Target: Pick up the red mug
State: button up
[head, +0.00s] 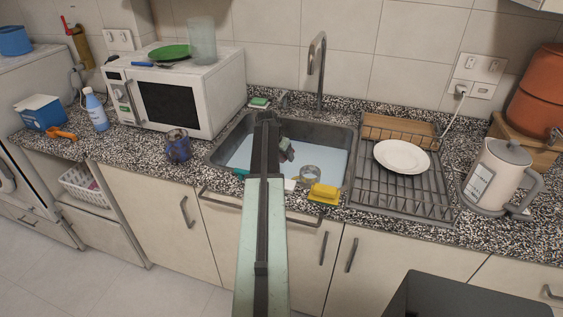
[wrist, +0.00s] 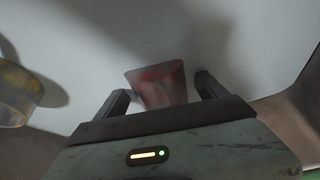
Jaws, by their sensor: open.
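A dull red and grey, tapered object (wrist: 157,86), which looks like the red mug, lies in the basin in the wrist view. My gripper (wrist: 163,88) is open, with one finger on each side of it. I cannot tell whether the fingers touch it. In the head view my arm reaches over the sink (head: 345,160) and hides the gripper, and no clearly red mug shows there. A small dark grey-purple shape (head: 286,149) beside the arm is too unclear to name.
A clear, yellowish round container (head: 310,173) stands in the basin, left in the wrist view (wrist: 18,95). A yellow sponge (head: 323,193) lies on the front rim. The faucet (head: 318,70) rises behind. A dish rack (head: 400,190) with a white plate (head: 401,157) stands right.

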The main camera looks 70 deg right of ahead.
jog(key=shift+b+x, duration=0.35)
jog(key=shift+x, duration=0.7)
jog(key=shift+r, duration=0.1)
jog(key=shift+a, duration=0.1)
jog(key=shift+c, duration=0.5)
jog(key=c, duration=1.5)
notch_tip(320, 180, up, 11)
jog(key=p, duration=1.1)
jog(key=shift+c, duration=0.2)
